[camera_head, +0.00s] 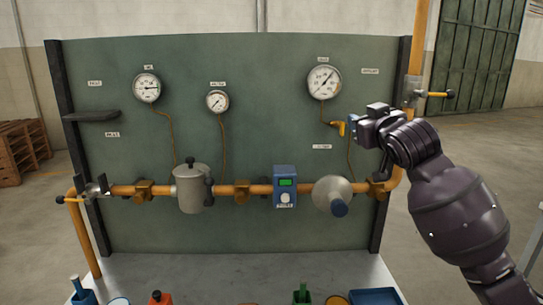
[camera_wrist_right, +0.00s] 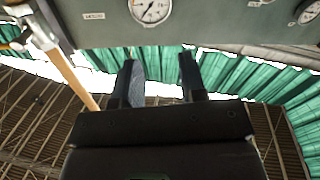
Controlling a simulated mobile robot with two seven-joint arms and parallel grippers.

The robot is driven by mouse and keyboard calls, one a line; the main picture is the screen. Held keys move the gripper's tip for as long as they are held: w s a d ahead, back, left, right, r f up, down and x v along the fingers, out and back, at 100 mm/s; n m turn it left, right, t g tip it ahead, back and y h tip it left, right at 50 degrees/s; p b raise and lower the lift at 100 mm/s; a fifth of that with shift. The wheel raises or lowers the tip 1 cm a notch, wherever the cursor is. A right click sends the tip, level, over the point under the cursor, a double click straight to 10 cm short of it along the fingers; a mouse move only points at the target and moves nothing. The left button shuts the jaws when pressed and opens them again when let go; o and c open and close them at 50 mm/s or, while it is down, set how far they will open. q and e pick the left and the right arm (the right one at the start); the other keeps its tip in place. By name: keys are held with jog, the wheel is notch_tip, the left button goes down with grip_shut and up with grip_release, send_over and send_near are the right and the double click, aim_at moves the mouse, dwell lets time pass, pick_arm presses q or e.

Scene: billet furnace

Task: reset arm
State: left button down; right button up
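My right arm comes in from the right in the head view and is raised in front of the panel's right side. Its gripper (camera_head: 358,128) is beside a small yellow valve (camera_head: 338,128) below the right gauge; I cannot tell whether they touch. In the right wrist view the two dark fingers of this gripper (camera_wrist_right: 160,82) stand apart with nothing between them. My left arm and gripper are not in view.
A green panel (camera_head: 260,120) carries gauges, an orange pipe (camera_head: 115,190), a grey canister (camera_head: 191,190) and a blue controller (camera_head: 285,185). Tools and containers stand on the table (camera_head: 230,272) below. Wooden pallets (camera_head: 20,152) stand left.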

jog(key=s+d+f, duration=0.1)
jog(key=s+f, duration=0.3)
jog(key=f, duration=0.7)
jog(key=s+d+f, duration=0.1)
jog(key=s+f, duration=0.3)
jog(key=f, duration=0.7)
jog(key=s+d+f, duration=0.1)
jog(key=s+f, duration=0.3)
jog(key=f, duration=0.7)
jog(key=s+d+f+m+g+h, duration=0.1)
jog(key=s+d+f+m+g, duration=0.1)
jog(key=s+f, duration=0.9)
jog(key=s+d+f+m+g+h, duration=0.2)
jog(key=s+f+g, duration=0.2)
jog(key=s+f, duration=0.7)
jog(key=s+b, duration=0.1)
jog(key=s, duration=0.2)
jog(key=shift+s+d+f, duration=0.15)
jog(key=shift+s+f, duration=0.2)
jog(key=shift+f, duration=0.05)
